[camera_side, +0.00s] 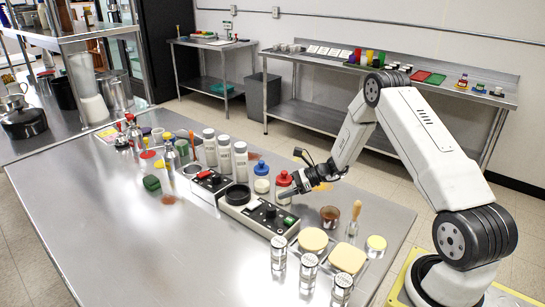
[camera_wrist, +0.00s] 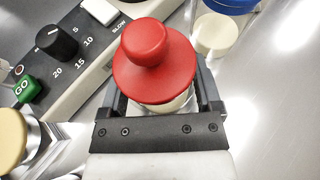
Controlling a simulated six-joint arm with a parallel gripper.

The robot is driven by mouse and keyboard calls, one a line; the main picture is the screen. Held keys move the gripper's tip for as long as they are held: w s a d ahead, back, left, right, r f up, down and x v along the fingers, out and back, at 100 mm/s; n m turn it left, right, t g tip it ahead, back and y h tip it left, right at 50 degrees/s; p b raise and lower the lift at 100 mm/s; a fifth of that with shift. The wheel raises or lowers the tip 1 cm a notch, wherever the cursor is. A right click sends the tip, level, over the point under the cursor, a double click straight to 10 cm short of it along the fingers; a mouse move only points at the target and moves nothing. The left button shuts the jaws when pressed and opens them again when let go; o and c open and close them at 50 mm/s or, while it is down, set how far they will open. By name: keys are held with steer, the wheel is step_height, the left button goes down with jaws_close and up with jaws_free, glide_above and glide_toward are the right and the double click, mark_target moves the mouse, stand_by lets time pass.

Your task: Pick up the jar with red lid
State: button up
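The jar with the red lid (camera_side: 283,181) stands upright on the steel table beside the control box. In the wrist view its round red lid (camera_wrist: 152,65) with a knob fills the middle, and a little of the pale body shows below the lid. My gripper (camera_side: 289,189) is low at the jar. In the wrist view the two dark fingers of my gripper (camera_wrist: 160,88) are wide apart, one on each side of the jar. They look open, with slight gaps near the pale body. The lid hides part of the fingers and most of the jar body.
A blue-lidded jar (camera_side: 262,178) stands close behind the red-lidded one. A control box (camera_side: 258,212) with knobs is beside it. Yellow sponge-like blocks (camera_side: 313,240), metal-capped jars (camera_side: 279,252) and a brown cup (camera_side: 330,216) are nearer the front.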

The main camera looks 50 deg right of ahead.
mark_target(288, 177)
steer(key=c, duration=0.3)
steer(key=shift+r, duration=0.1)
steer(key=shift+r, duration=1.55)
steer(key=s+a+r, duration=0.4)
steer(key=s+r, duration=0.5)
steer(key=s, duration=0.4)
steer(key=shift+s+r, duration=0.25)
steer(key=shift+r, duration=0.1)
